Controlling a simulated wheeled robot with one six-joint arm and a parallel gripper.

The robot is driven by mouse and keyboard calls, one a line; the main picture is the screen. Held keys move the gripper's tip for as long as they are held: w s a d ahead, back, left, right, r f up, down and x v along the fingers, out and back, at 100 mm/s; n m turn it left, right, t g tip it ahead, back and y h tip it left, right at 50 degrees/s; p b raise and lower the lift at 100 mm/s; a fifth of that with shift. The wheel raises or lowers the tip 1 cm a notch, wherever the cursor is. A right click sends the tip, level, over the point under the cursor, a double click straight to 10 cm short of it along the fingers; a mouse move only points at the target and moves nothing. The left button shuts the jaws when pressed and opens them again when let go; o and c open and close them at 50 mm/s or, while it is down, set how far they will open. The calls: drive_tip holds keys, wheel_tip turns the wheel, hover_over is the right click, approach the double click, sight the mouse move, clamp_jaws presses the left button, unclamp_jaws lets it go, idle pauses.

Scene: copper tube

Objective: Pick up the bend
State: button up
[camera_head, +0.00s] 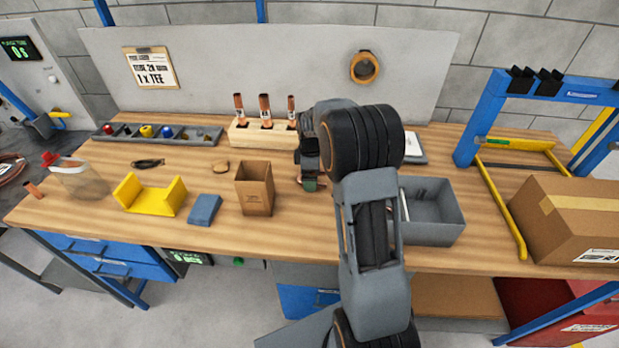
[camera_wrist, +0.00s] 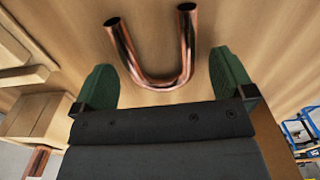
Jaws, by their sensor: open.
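The bend is a U-shaped copper tube (camera_wrist: 188,50) lying on the wooden bench in the wrist view. Its two open ends point away from my gripper, and its curved part is nearest the gripper body. My gripper (camera_wrist: 161,78) is open, with one green fingertip on each side of the bend and a visible gap on both sides. In the head view my gripper (camera_head: 310,182) is low over the bench, right of the cardboard box, and my arm and gripper mostly hide the bend there.
A small open cardboard box (camera_head: 254,190) stands left of my gripper. A wooden block (camera_head: 262,136) with copper pieces is behind it. A grey bin (camera_head: 436,229) is to the right. A blue block (camera_head: 204,210) and yellow cradle (camera_head: 150,197) lie further left.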

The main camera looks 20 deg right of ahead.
drive_tip(key=shift+f, duration=0.35)
drive_tip(key=c, duration=0.9)
drive_tip(key=shift+r, duration=0.2)
